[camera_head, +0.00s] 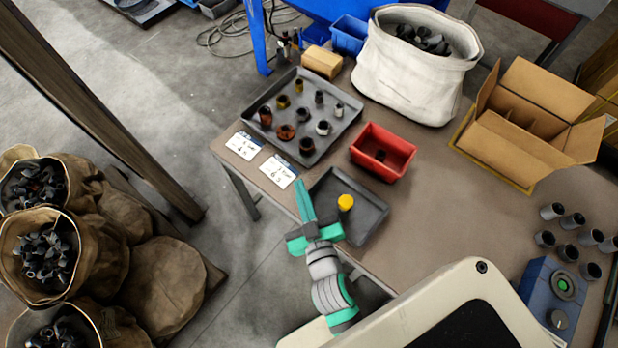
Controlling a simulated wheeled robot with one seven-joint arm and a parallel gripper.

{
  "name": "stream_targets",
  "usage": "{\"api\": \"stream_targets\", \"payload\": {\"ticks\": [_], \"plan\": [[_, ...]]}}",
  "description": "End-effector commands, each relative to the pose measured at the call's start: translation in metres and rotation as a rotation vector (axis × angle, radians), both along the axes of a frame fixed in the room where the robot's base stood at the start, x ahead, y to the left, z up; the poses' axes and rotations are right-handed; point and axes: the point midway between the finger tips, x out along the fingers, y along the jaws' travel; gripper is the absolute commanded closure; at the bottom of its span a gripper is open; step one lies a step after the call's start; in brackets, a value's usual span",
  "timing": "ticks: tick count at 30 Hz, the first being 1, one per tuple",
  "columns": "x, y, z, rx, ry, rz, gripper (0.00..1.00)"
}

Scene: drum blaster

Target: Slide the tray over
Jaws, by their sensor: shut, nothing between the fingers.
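A small dark grey tray (368,229) lies near the table's front edge with a yellow round piece (345,202) in it. A larger grey tray (341,129) lies farther back and holds several metal and rust-coloured fittings. My gripper (299,184) is teal and shut, with nothing between its fingers. Its fingers point away from me, along the small tray's left side in the picture. I cannot tell whether they touch the tray. My gripper and wrist cover part of the small tray's near left corner.
A red bin (383,152) stands right of the trays. Two white cards (278,171) lie at the table's left edge. A white sack (414,75), an open cardboard box (525,122), grey cylinders (571,221) and a blue button box (556,296) are also there. Bare table (450,215) lies right of the small tray.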

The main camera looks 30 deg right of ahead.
Motion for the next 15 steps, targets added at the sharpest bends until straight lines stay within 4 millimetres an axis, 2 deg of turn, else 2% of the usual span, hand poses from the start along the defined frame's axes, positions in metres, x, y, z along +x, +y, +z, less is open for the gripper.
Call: {"api": "stream_targets", "payload": {"ticks": [1,6,10,15], "plan": [[0.018,-0.016,0.013,-0.008,-0.028,-0.036,1.00],[0.060,-0.071,0.050,-0.013,-0.096,-0.180,1.00],[0.083,-0.112,0.081,0.013,-0.158,-0.306,1.00],[0.099,-0.165,0.122,0.087,-0.245,-0.485,1.00]]}}
